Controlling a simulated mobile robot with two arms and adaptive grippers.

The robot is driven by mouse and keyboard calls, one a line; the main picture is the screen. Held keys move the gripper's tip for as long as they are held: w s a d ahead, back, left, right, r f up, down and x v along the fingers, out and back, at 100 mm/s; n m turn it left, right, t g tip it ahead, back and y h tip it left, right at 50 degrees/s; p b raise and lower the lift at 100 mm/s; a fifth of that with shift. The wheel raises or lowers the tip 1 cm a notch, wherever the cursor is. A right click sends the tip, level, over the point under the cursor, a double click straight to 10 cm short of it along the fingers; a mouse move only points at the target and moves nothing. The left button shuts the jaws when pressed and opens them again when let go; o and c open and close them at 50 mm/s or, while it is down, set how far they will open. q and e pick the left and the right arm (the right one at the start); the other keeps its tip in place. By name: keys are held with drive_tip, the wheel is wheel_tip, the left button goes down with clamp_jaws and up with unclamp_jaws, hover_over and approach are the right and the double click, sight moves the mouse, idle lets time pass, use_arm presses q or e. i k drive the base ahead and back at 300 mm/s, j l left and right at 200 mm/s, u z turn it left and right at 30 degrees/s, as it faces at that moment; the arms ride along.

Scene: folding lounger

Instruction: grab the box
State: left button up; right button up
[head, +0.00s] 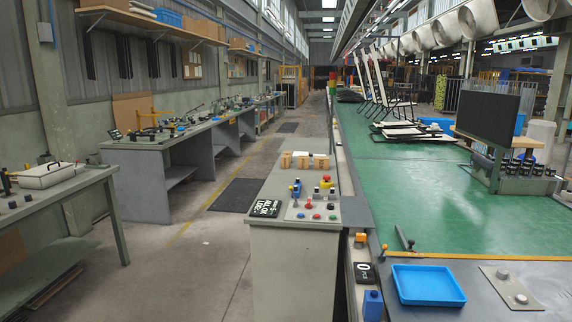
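Several box-like things are in the head view, and I cannot tell which one is the task's box. A cream case with a dark handle (45,176) lies on the table at the left edge. A shallow blue tray (428,285) sits on the dark surface at the lower right. A blue bin (168,17) and a cardboard box (200,28) stand on the high wall shelf at the upper left. Neither of my grippers is in view.
A grey console (290,255) with buttons stands in the centre foreground. A green conveyor table (420,190) with a black monitor (487,112) fills the right. Workbenches (150,170) line the left wall. The concrete aisle (200,265) between them has clear floor and a dark mat (237,195).

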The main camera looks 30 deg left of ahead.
sight(285, 158)
drive_tip(key=j+z, duration=0.1)
drive_tip(key=z, duration=0.35)
drive_tip(key=i+j+z, duration=0.15)
drive_tip(key=j+z, duration=0.25)
drive_tip(key=j, duration=0.4)
drive_tip(key=i+j+z, duration=0.1)
drive_tip(key=j+z, duration=0.3)
drive_tip(key=j, duration=0.4)
